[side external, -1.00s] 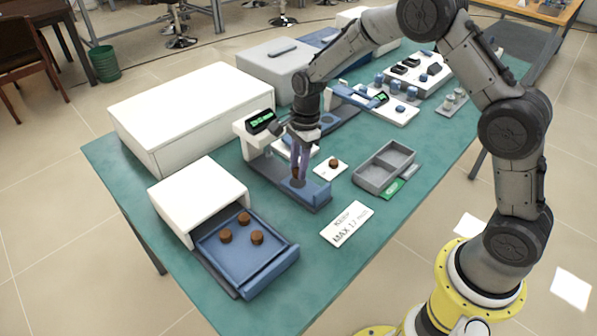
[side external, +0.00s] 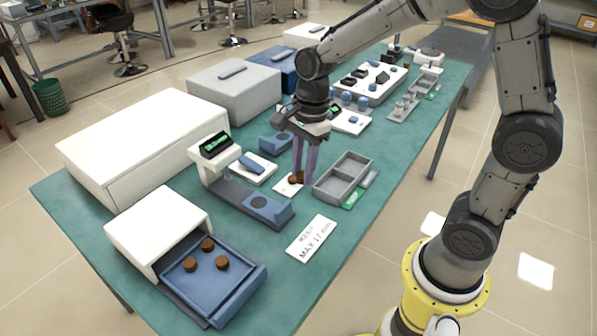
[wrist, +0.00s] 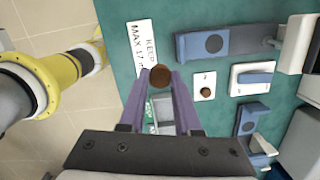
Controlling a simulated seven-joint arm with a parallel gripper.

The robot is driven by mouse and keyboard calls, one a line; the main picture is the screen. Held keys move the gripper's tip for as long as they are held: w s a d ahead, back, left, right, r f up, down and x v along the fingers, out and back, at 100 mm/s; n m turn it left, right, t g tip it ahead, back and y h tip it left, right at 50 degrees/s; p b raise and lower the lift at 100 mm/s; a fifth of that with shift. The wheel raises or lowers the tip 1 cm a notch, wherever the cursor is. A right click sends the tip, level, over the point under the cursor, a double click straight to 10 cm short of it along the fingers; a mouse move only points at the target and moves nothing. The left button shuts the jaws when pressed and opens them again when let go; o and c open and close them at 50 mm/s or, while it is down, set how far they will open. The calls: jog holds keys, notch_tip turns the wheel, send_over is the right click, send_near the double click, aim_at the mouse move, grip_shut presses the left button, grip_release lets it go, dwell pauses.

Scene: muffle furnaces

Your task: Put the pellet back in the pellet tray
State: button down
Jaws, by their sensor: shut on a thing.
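My gripper (side external: 302,182) is shut on a brown round pellet (wrist: 160,77), held between the fingertips in the wrist view. In the side view the fingers point down near the small white card (side external: 283,188), beside the grey two-compartment tray. A second brown pellet (wrist: 206,92) lies on that card, to the right of the held one in the wrist view. In the side view the fingers and the two pellets overlap, so I cannot tell the height. A blue tray (side external: 208,288) with several brown pellets (side external: 221,263) sticks out of a white housing at front left.
The grey two-compartment tray (side external: 340,193) has a green label. A gauge with a green display (side external: 215,145) and blue base (side external: 262,205) stands left of my gripper. A "MAX 17 mm" sign (side external: 311,239) lies in front. White furnace boxes (side external: 145,140) line the back.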

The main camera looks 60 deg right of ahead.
jog(key=w+a+n, duration=0.1)
jog(key=w+a, duration=0.5)
jog(key=n, duration=0.5)
send_over(208, 299)
notch_tip(208, 299, down, 7)
jog(key=shift+g, duration=0.4)
jog(key=shift+w+d+f, duration=0.1)
jog(key=shift+f, duration=1.2)
jog(key=shift+w+d+f, duration=0.1)
jog(key=shift+f, duration=1.2)
jog(key=shift+f, duration=0.65)
jog(key=shift+f, duration=0.35)
jog(key=shift+c, duration=1.6)
grip_release()
jog(key=shift+s, duration=0.1)
